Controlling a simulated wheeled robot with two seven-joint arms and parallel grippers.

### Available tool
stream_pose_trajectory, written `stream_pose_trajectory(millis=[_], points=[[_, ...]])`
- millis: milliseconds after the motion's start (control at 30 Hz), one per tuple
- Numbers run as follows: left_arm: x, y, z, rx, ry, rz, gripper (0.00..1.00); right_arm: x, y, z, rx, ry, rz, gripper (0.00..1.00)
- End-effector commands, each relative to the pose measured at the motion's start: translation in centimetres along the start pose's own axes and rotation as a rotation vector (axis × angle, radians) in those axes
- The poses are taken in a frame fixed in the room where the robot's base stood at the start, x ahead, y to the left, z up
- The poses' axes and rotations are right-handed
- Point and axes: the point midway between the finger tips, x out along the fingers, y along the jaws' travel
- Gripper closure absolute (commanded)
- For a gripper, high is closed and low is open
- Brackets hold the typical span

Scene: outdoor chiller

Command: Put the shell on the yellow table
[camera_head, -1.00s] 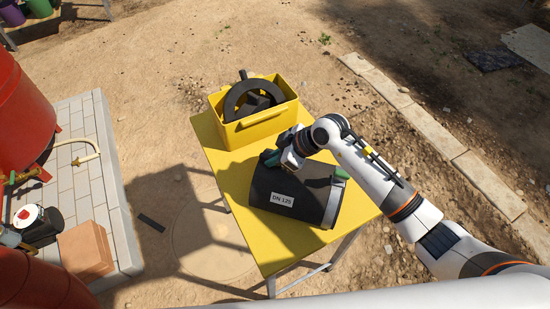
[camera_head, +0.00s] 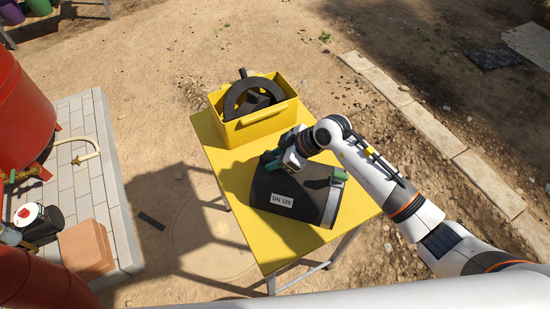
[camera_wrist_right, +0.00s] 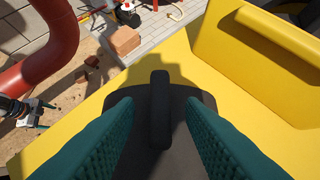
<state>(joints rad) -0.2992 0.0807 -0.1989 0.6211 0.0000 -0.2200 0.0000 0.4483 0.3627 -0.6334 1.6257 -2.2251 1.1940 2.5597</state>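The shell (camera_head: 272,187) is a dark half-round cover with a white "DN 125" label. It lies with its curved side up on the yellow table (camera_head: 218,152). My right gripper (camera_head: 288,163) is over the shell's upper part. In the right wrist view, its two teal fingers are apart on either side of the shell's black upright handle (camera_wrist_right: 160,108), with a visible gap on each side. The fingers partly cover the shell there.
A yellow bin (camera_head: 262,127) with a black ring-shaped part (camera_head: 236,104) stands at the table's far end. Bare ground surrounds the table.

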Motion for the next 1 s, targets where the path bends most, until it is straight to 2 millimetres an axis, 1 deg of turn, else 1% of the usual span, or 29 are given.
stream_pose_trajectory(millis=[300, 400, 500, 600, 700, 1000], points=[[0.8, -0.1, -0.2, 0.001, 0.001, -0.001, 0.2, -6.6, -0.1, -0.1, -0.003, 0.001, -0.003, 0.64], [1.0, -0.1, -0.2, 0.001, 0.002, -0.001, 0.2, -8.4, 0.0, -0.2, -0.003, 0.002, -0.002, 0.64], [1.2, -0.1, -0.2, 0.001, 0.002, -0.001, 0.2, -9.8, 0.0, -0.1, -0.001, 0.001, -0.002, 0.64], [1.2, -0.1, -0.2, 0.001, 0.002, -0.001, 0.2, -10.7, 0.0, -0.1, -0.001, 0.002, -0.001, 0.64], [1.3, -0.1, -0.2, 0.001, 0.002, -0.001, 0.2, -11.1, 0.0, -0.1, 0.0, 0.001, 0.0, 0.64], [1.2, -0.1, -0.3, 0.002, 0.003, -0.002, 0.2, -11.2, 0.0, 0.0, 0.0, 0.001, 0.0, 0.64]])
